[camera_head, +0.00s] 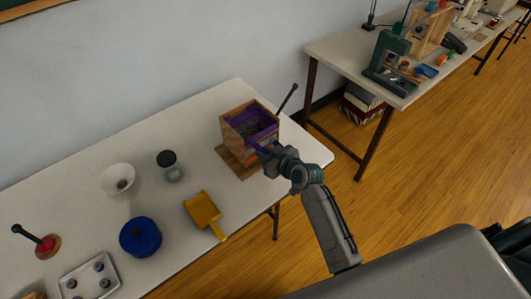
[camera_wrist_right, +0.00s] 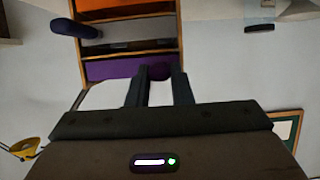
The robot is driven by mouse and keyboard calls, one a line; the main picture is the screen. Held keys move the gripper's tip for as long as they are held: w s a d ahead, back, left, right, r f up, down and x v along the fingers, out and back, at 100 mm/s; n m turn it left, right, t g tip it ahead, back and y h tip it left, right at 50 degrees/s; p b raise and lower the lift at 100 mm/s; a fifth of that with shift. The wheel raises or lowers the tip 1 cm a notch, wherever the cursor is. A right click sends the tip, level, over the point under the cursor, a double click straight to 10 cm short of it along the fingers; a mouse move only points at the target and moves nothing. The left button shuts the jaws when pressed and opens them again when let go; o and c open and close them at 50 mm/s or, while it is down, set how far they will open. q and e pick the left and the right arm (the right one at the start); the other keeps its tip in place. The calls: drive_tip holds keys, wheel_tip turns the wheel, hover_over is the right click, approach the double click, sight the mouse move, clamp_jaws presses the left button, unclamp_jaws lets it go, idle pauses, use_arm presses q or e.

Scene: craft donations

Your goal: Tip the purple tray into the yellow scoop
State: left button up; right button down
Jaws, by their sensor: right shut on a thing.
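The purple tray (camera_head: 265,134) sits at the top of a small wooden drawer unit (camera_head: 236,142) on the white table. In the right wrist view its flat purple front (camera_wrist_right: 112,69) and round purple knob (camera_wrist_right: 159,71) show. My right gripper (camera_head: 264,153) is at the front of the unit, its fingers (camera_wrist_right: 160,80) closed around the knob. The tray's contents are too small and shaded to tell. My left gripper is not in view.
A dark lever (camera_head: 288,98) sticks up beside the unit. A black-lidded jar (camera_head: 168,160), white bowl (camera_head: 118,180), blue round pot (camera_head: 140,237) and pale tray (camera_head: 91,279) stand left. The table around the scoop is clear. Another table (camera_head: 345,48) holds craft items.

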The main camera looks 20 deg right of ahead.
drive_tip(key=shift+s, duration=0.15)
drive_tip(key=s+d, duration=0.3)
drive_tip(key=s, duration=0.5)
drive_tip(key=s+d, duration=0.2)
drive_tip(key=s, duration=0.5)
drive_tip(key=shift+s+d+p, duration=0.4)
drive_tip(key=shift+p, duration=0.05)
idle(1.1)
